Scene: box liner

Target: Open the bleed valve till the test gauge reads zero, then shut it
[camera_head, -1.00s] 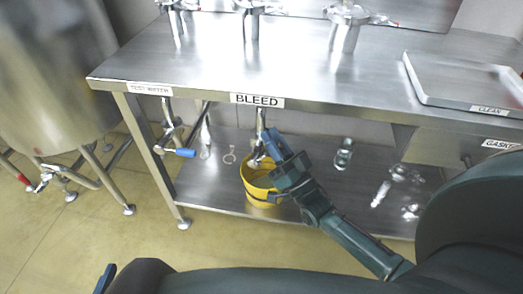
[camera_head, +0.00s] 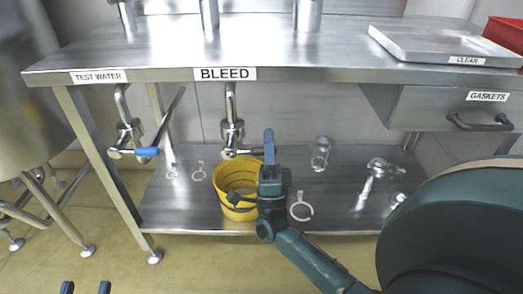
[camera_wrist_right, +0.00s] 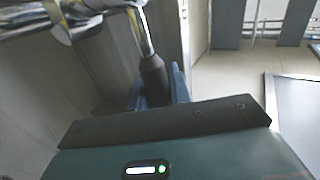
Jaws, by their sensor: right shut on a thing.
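The bleed valve (camera_head: 232,132) hangs under the tabletop below the BLEED label (camera_head: 225,74). Its lever points right from the valve body. My right gripper (camera_head: 268,150) is shut on the lever's end; in the right wrist view the dark lever grip (camera_wrist_right: 153,75) lies between its blue fingers. A yellow bucket (camera_head: 230,207) stands under the valve outlet; its inside is partly hidden by my right gripper. My left gripper (camera_head: 85,288) shows only two separated fingertips at the bottom edge, open and empty. I cannot make out a gauge dial.
The test water valve (camera_head: 128,135) with a blue handle hangs to the left. The lower shelf (camera_head: 180,212) holds rings, a glass jar (camera_head: 321,153) and metal clamp fittings (camera_head: 372,178). A clean tray (camera_head: 440,45) lies on the tabletop; a gaskets drawer (camera_head: 440,108) is below it.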

